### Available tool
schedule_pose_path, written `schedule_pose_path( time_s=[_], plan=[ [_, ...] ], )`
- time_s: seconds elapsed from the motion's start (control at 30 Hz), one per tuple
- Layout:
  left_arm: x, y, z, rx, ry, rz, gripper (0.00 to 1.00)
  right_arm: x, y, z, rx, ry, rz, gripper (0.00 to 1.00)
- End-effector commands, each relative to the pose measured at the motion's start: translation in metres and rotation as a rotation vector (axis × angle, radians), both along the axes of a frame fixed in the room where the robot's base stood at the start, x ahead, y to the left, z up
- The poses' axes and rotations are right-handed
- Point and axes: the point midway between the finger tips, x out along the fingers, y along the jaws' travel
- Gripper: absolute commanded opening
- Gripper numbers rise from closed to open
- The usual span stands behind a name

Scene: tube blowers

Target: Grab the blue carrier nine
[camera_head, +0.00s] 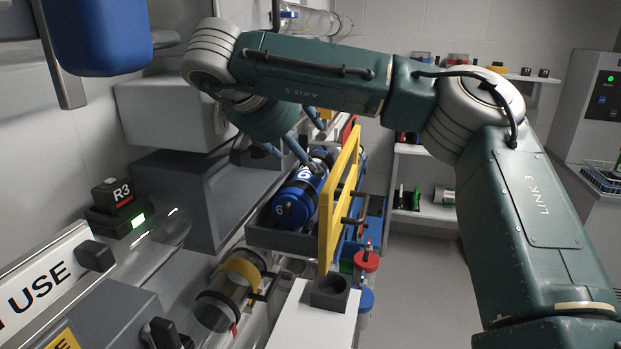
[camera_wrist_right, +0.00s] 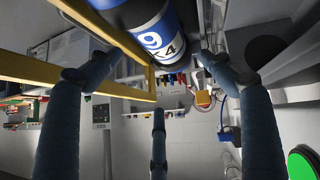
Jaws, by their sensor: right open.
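The blue carrier (camera_head: 293,205) lies in a grey tray (camera_head: 282,238), with dark bands and white digits that read like a 6 from the head. In the right wrist view the carrier (camera_wrist_right: 160,33) shows a white 9 on its blue band, at the top of the picture. My right gripper (camera_head: 298,143) is open at the far end of the carrier, its blue-grey fingers spread above it. In the wrist view the gripper (camera_wrist_right: 152,80) has two fingers flanking the carrier and a third below. Whether any finger touches it I cannot tell. My left gripper is out of view.
A yellow frame (camera_head: 328,230) stands upright along the tray's right side. A grey box housing (camera_head: 190,190) stands close on the left. A clear tube with a yellow band (camera_head: 240,268) lies below. A shelf (camera_head: 425,212) and open floor are at the right.

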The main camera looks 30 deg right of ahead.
Motion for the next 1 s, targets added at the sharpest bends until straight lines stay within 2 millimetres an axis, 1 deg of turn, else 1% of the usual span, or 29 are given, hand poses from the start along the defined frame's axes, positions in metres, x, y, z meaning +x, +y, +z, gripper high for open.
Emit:
schedule_pose_path(
  time_s=[0.03,0.1,0.13,0.23,0.47,0.7,0.83,1.0],
  plan=[
    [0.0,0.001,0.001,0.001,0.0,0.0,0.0,0.0,0.0,-0.013,0.001,0.006,0.002,0.8],
    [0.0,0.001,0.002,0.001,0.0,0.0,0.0,0.0,0.0,-0.026,0.001,0.005,0.002,0.8],
    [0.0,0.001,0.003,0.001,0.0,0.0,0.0,0.0,-0.002,-0.029,0.002,0.002,-0.002,0.8],
    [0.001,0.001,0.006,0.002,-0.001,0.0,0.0,0.005,-0.012,-0.035,0.001,0.0,-0.002,0.8],
    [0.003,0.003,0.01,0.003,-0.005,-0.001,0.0,0.01,-0.023,-0.047,0.0,0.002,-0.002,0.8],
    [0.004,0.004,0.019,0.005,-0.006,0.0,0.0,0.021,-0.046,-0.069,0.0,0.0,-0.002,0.8],
    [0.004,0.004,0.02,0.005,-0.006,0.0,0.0,0.023,-0.05,-0.075,0.001,0.001,0.0,0.8],
    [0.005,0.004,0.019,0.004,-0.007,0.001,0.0,0.024,-0.05,-0.075,0.001,0.0,0.001,0.8]
  ],
)
